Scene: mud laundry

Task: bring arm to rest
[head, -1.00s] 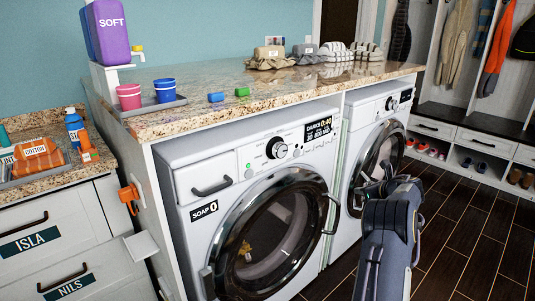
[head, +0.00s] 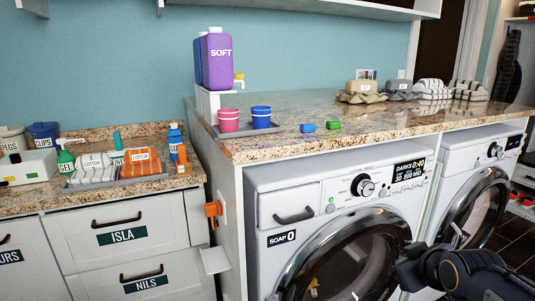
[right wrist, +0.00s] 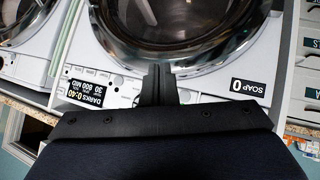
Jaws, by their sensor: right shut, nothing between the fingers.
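My right arm enters the head view at the lower right, in front of the washers. Its gripper (head: 405,274) is small and dark there, and its fingers are hard to make out. In the right wrist view the fingers (right wrist: 156,84) are together, with nothing between them. Beyond them are the front panel and round door of the near washer (right wrist: 215,88), which appears upside down. The same near washer (head: 290,185) is in the head view, with a SOAP 0 label and a DARKS display. My left gripper is not in view.
A granite counter (head: 290,149) over the washers holds a purple SOFT bottle (head: 217,62), pink and blue cups, small blocks and cloth bundles (head: 367,90). The lower left counter holds a tray of rolled towels (head: 98,170) and bottles.

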